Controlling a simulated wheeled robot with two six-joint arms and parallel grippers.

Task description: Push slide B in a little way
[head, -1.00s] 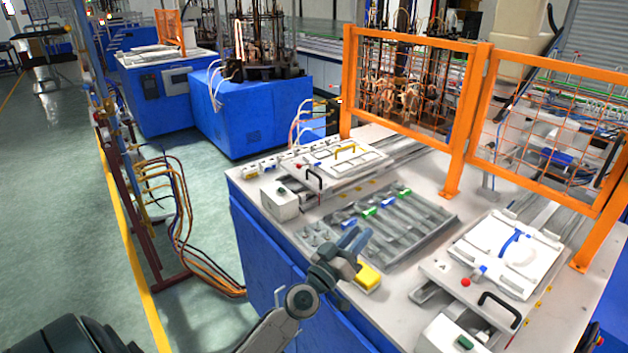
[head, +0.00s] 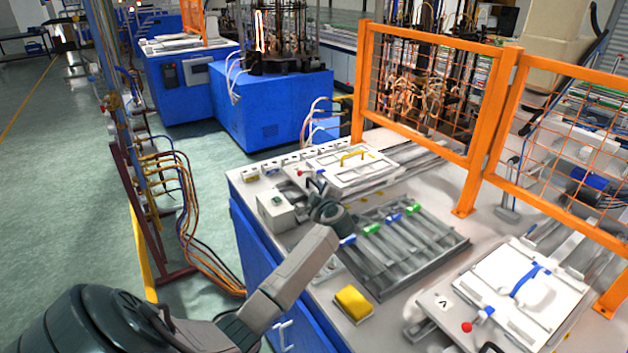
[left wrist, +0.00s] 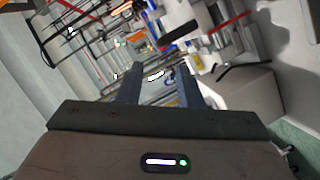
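The far slide (head: 374,175), a white plate with a yellow handle (head: 356,154), lies on rails at the back left of the bench; I take it for slide B, as its label cannot be read. My left gripper (head: 317,183) is at its front end, close to its black front handle, which it partly hides. In the left wrist view the two fingers (left wrist: 159,82) are apart with nothing seen between them. A black curved handle (left wrist: 245,68) shows right of the fingers there. Contact cannot be told. My right gripper is out of view.
A grooved grey tray (head: 410,245) and a yellow block (head: 353,303) are in front. The near slide (head: 520,280), seemingly marked A, is at right. Orange mesh guards (head: 430,90) stand behind.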

